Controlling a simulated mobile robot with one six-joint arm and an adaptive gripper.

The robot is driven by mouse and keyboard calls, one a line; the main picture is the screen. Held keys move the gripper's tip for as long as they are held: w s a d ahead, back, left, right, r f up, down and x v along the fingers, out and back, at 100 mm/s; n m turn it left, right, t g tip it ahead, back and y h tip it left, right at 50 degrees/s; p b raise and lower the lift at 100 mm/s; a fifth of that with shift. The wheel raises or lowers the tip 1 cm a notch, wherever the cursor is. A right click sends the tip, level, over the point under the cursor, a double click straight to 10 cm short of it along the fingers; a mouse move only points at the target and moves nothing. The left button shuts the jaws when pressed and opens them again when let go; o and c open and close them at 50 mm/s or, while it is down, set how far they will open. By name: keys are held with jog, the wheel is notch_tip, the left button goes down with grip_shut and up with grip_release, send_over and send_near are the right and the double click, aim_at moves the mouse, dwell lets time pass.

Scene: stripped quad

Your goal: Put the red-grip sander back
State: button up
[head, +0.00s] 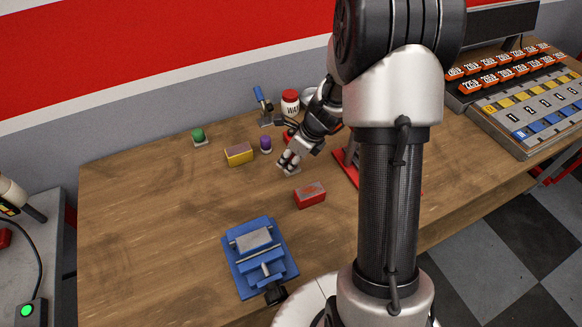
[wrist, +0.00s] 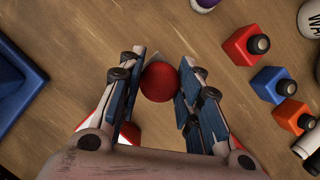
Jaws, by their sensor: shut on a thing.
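The red-grip sander shows in the wrist view as a round red knob (wrist: 160,83) between my fingertips, with a bit of its pale base (wrist: 184,66) behind. My gripper (wrist: 161,84) is shut on this knob. In the head view my gripper (head: 289,160) is low over the middle of the bench, and the sander's light base (head: 290,171) shows under the fingers. I cannot tell whether the base touches the bench. A green-grip sander (head: 198,136) stands to the left, and a purple-knobbed one (head: 266,145) stands just left of my gripper.
A yellow block (head: 239,155) and a red block (head: 310,195) lie near my gripper. A blue vise (head: 259,262) is at the front. A wax jar (head: 290,104) and blue-handled clamp (head: 260,100) stand behind. The left bench is clear.

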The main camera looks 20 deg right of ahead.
notch_tip(320, 180, down, 3)
jog(key=shift+f+b, duration=0.1)
jog(key=shift+b, duration=0.55)
jog(key=o, duration=0.5)
jog(key=shift+f, duration=0.1)
jog(key=o, duration=0.4)
